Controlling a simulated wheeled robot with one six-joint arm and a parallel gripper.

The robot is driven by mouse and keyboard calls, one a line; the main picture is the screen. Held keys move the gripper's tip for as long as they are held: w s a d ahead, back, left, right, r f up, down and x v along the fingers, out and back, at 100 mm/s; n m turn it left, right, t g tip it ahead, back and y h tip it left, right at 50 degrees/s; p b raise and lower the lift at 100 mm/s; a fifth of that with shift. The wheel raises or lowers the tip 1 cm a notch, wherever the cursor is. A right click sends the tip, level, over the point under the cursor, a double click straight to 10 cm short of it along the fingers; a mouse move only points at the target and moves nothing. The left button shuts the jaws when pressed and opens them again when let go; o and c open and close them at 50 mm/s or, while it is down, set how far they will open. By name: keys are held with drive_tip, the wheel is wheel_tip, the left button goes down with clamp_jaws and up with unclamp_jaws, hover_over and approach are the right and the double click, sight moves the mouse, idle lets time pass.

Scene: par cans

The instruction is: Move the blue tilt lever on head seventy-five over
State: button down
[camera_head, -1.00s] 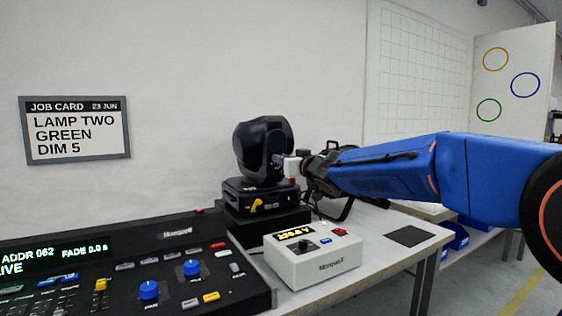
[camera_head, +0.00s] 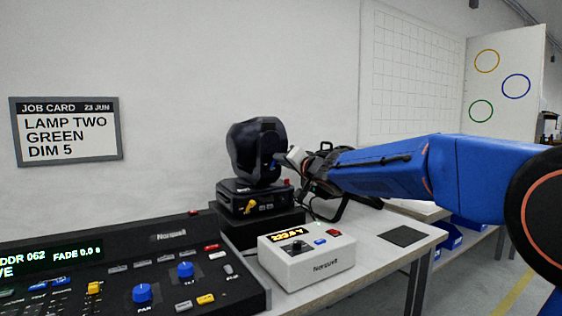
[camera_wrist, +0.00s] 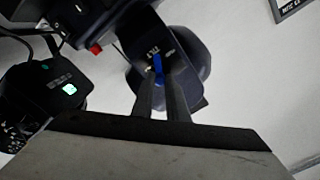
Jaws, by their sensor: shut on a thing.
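The black moving head (camera_head: 257,150) stands on its base at the back of the table. Its tilt lever is blue and shows in the wrist view (camera_wrist: 158,66), beside a label reading "TILT". My gripper (camera_wrist: 160,82) is shut on the blue lever, with one finger on either side of it. In the head view my gripper (camera_head: 284,159) reaches the right side of the moving head from the right. The lever is mostly hidden there by the gripper. I cannot read a head number on this lamp.
A white control box (camera_head: 306,262) with a lit display stands in front of the head. A black lighting desk (camera_head: 150,265) fills the lower left. A job card (camera_head: 68,133) hangs on the wall. A dark square pad (camera_head: 404,236) lies at the table's right.

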drive_tip(key=shift+d+f+m, duration=0.1)
drive_tip(key=shift+m, duration=0.3)
drive_tip(key=c, duration=1.7)
unclamp_jaws()
drive_tip(key=shift+c, duration=0.2)
drive_tip(key=v, duration=1.7)
drive_tip(key=shift+d, duration=0.25)
drive_tip(key=shift+s, duration=0.1)
